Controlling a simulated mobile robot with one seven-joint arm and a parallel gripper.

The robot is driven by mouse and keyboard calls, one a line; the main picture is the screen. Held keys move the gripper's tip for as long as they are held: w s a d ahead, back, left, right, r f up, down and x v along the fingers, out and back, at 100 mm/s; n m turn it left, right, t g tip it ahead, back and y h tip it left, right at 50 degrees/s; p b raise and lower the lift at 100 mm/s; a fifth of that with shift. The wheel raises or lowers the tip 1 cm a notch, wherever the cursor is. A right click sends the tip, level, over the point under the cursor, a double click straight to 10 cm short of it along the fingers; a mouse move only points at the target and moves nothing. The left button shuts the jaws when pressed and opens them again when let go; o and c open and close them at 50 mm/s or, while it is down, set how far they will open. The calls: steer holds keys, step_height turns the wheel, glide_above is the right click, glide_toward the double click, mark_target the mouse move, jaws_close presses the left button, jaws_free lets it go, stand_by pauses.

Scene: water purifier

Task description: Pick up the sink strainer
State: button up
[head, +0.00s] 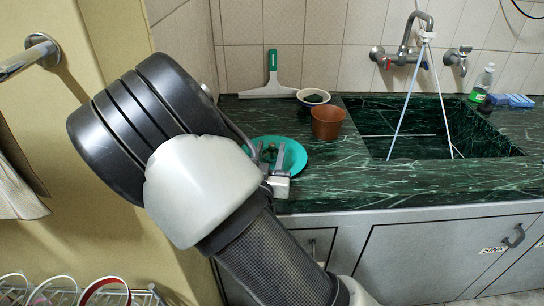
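A round teal dish-like piece (295,157) lies on the green marble counter, left of the sink. It may be the sink strainer or a plate under it; I cannot tell which. My gripper (267,155) is over its left part, fingers apart. Something small and dark shows between the fingers, too small to identify. I cannot tell whether the fingers touch anything. My arm hides the left edge of the teal piece.
A brown cup (327,122) and a small bowl (313,97) stand just behind the teal piece. A squeegee (271,80) leans on the back wall. The sink (415,130) is to the right, under a tap (414,40). The counter's front right is clear.

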mark_target(271, 146)
steer(key=w, duration=0.3)
steer(key=shift+w+d, duration=0.1)
steer(key=shift+d, duration=0.2)
steer(key=shift+c, duration=0.3)
jaws_close()
step_height(271, 146, up, 10)
steer(key=p, duration=0.3)
